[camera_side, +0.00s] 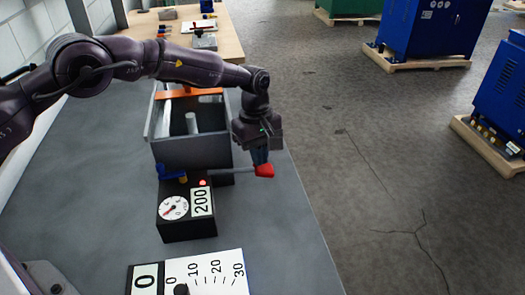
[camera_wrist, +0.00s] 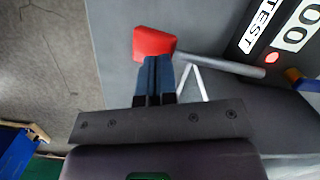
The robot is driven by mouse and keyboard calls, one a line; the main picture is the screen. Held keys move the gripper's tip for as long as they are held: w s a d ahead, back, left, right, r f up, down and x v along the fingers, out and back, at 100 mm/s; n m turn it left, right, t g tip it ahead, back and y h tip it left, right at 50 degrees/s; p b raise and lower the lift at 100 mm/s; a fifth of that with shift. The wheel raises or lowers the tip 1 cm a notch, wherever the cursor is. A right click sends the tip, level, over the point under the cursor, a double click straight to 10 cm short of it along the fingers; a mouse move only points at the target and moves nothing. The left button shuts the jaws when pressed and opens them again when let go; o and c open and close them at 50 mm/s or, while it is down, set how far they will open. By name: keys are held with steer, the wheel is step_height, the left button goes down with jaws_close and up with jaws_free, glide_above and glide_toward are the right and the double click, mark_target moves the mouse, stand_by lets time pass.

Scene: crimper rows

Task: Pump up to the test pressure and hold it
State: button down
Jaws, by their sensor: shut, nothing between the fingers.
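A black pump box (camera_side: 188,222) stands on the grey bench in the side view. It carries a round white dial (camera_side: 173,208), whose needle is too small to read surely, and a plate marked 200 (camera_side: 201,202). A red lamp (camera_side: 203,183) and a blue valve handle (camera_side: 172,174) are on top. A grey pump lever (camera_wrist: 225,63) reaches right from the box to a red grip (camera_side: 264,171). My gripper (camera_side: 261,160) is shut and empty, its blue fingertips pointing down at the red grip. In the wrist view the fingertips (camera_wrist: 157,60) overlap the grip's edge; I cannot tell whether they touch.
A grey open tank (camera_side: 190,155) with an orange crossbar (camera_side: 188,93) stands behind the pump box. A white scale board (camera_side: 205,270) with a 0 display (camera_side: 146,279) lies in front. Right of the bench is open floor, with blue machines (camera_side: 425,35) on pallets beyond.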

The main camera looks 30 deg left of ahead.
step_height(320, 180, up, 8)
steer(key=a, duration=0.1)
steer(key=shift+w, duration=0.4)
stand_by(0.7)
stand_by(0.9)
